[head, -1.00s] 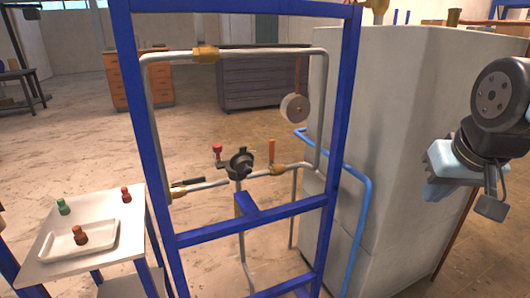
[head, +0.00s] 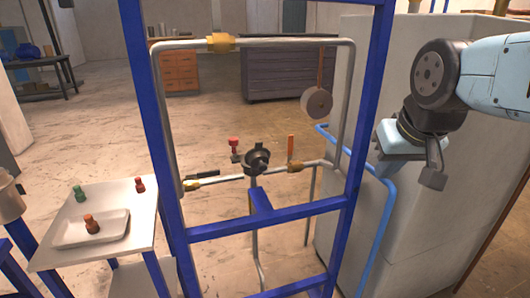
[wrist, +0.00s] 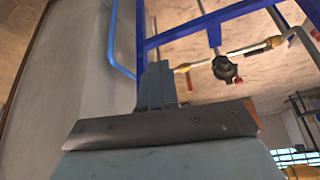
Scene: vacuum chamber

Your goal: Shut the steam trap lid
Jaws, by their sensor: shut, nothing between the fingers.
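The steam trap (head: 257,160) is a dark round body on the lower pipe run, inside the blue frame, near the middle of the head view. It also shows in the wrist view (wrist: 224,68), past my gripper's right side. Its lid is too small and dark to tell apart or to judge its angle. My gripper (head: 389,165) is at the right of the head view, in front of the pale cabinet and well apart from the trap. In the wrist view my gripper's fingers (wrist: 157,84) are together, with nothing held.
A blue upright (head: 366,130) of the frame stands between my gripper and the trap in the head view. A red-handled valve (head: 234,147) and an orange lever (head: 291,148) flank the trap. A round grey gauge (head: 316,103) hangs above right. A side table (head: 130,235) stands left.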

